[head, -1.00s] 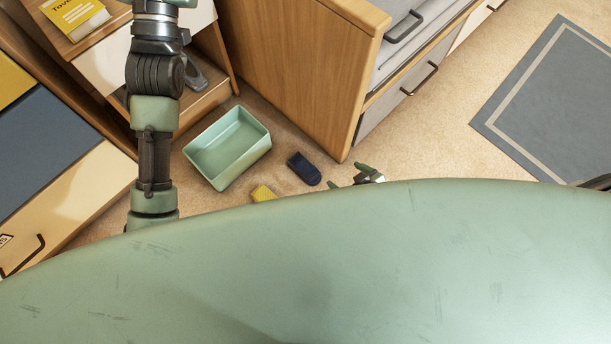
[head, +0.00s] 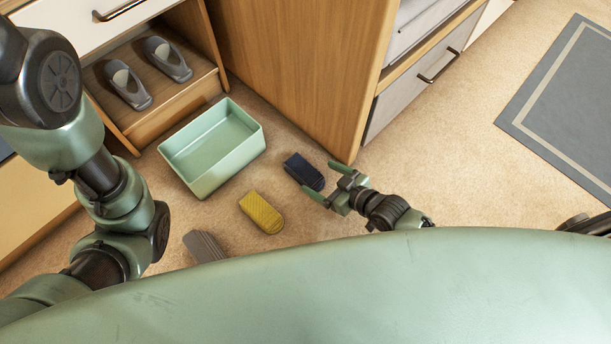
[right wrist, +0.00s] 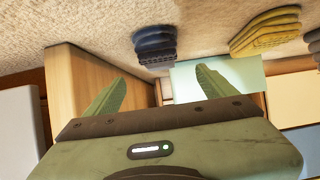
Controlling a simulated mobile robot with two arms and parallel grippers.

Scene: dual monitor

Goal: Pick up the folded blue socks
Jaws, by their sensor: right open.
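The folded dark blue socks (head: 303,171) lie on the carpet beside the corner of the wooden cabinet. In the right wrist view the blue socks (right wrist: 155,43) show beyond and above the gap between the fingers. My right gripper (head: 320,177) is open, with its fingertips close to the right side of the socks. Its fingers also show, spread and empty, in the right wrist view (right wrist: 161,75). I cannot tell whether a finger touches the socks. My left arm is at the left of the head view, and its gripper is out of view.
A green open bin (head: 246,153), empty, stands left of the blue socks. Folded yellow socks (head: 261,212) and grey socks (head: 203,246) lie nearer to me. The wooden cabinet (head: 300,75) stands just behind. Grey slippers (head: 130,86) sit on a shelf.

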